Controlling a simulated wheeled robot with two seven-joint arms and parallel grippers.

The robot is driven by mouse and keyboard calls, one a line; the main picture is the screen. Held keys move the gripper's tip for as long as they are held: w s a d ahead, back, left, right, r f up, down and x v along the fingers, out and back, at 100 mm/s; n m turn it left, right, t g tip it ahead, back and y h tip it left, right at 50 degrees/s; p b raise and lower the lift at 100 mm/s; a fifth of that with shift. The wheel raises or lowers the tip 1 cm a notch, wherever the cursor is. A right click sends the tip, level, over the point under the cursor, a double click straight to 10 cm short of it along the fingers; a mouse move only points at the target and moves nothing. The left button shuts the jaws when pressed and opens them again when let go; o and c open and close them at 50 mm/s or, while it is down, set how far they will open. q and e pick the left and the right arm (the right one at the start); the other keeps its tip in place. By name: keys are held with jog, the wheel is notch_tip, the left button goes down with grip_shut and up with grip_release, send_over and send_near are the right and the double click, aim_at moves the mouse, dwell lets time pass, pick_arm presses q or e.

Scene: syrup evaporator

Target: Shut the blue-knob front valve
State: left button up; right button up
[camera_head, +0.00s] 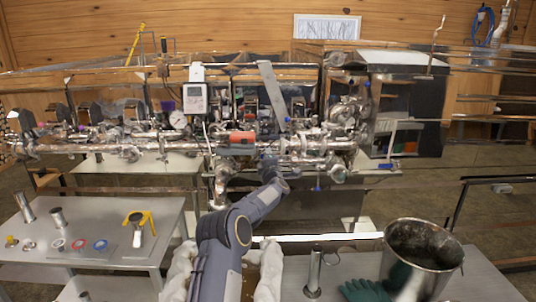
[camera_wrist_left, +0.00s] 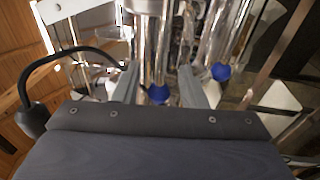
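My left arm reaches up from the bottom middle of the head view, and its gripper (camera_head: 268,162) is at the front of the metal pipework (camera_head: 310,148). In the left wrist view the left gripper (camera_wrist_left: 157,78) has its two fingers apart. A blue knob (camera_wrist_left: 158,94) shows in the gap between them; I cannot tell whether either finger touches it. A second blue knob (camera_wrist_left: 221,71) is just right of the right finger. The head view shows a blue knob (camera_head: 317,189) hanging below the pipes and another (camera_head: 397,165) farther right. My right gripper is not in view.
A side table (camera_head: 75,215) with tools stands at left. A steel bucket (camera_head: 425,250), green gloves (camera_head: 362,290) and an upright metal cylinder (camera_head: 313,272) are at the lower right.

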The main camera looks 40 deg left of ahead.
pick_arm(q)
jog(key=shift+w+a, duration=0.15)
jog(key=shift+c, duration=0.5)
grip_shut()
